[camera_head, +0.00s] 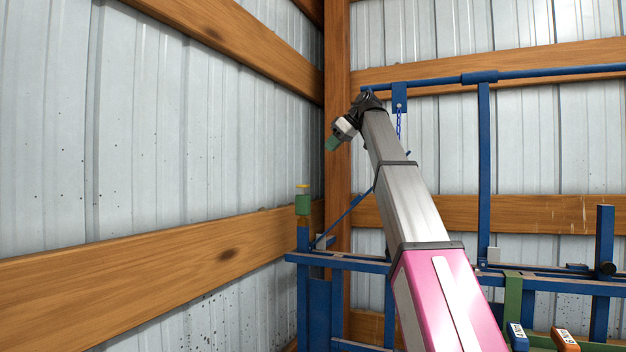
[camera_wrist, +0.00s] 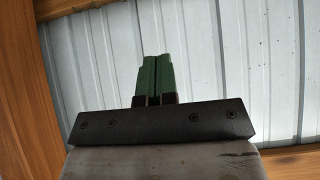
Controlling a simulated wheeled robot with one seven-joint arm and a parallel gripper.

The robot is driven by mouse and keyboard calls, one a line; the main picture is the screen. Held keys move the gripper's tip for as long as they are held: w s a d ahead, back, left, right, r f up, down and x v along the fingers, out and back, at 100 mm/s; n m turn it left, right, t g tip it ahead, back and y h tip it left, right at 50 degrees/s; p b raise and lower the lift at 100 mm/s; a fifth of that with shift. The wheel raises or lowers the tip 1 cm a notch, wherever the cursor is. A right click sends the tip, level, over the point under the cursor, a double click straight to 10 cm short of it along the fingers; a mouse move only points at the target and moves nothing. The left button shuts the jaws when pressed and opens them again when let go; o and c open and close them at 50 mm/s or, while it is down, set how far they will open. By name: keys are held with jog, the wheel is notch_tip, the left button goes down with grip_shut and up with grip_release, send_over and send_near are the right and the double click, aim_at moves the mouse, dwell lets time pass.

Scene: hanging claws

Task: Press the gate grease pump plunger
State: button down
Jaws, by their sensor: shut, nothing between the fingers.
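A small green cylinder with a yellow cap (camera_head: 302,202), which looks like the grease pump and its plunger, stands upright on a blue post at the left end of the blue frame. My gripper (camera_head: 331,144) is up and to the right of it, in front of the wooden corner post, with green fingers angled down and left. The gripper is clear of the cap. In the wrist view the green fingers (camera_wrist: 154,76) are together and empty, with metal wall behind them. The pump does not show in the wrist view.
The blue frame (camera_head: 484,150) spans the right side, with a chain hanging near my arm. A slanted blue bar (camera_head: 347,215) runs right of the pump. Blue and orange handles (camera_head: 564,340) sit at lower right. Wooden rails (camera_head: 150,262) line the corrugated walls. Space left of the pump is open.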

jog(key=shift+w, duration=0.25)
send_over(303, 186)
jog(key=w+d, duration=0.2)
jog(key=d, duration=0.1)
notch_tip(303, 186, down, 7)
jog(key=shift+d+f, duration=0.1)
jog(key=shift+f, duration=1.9)
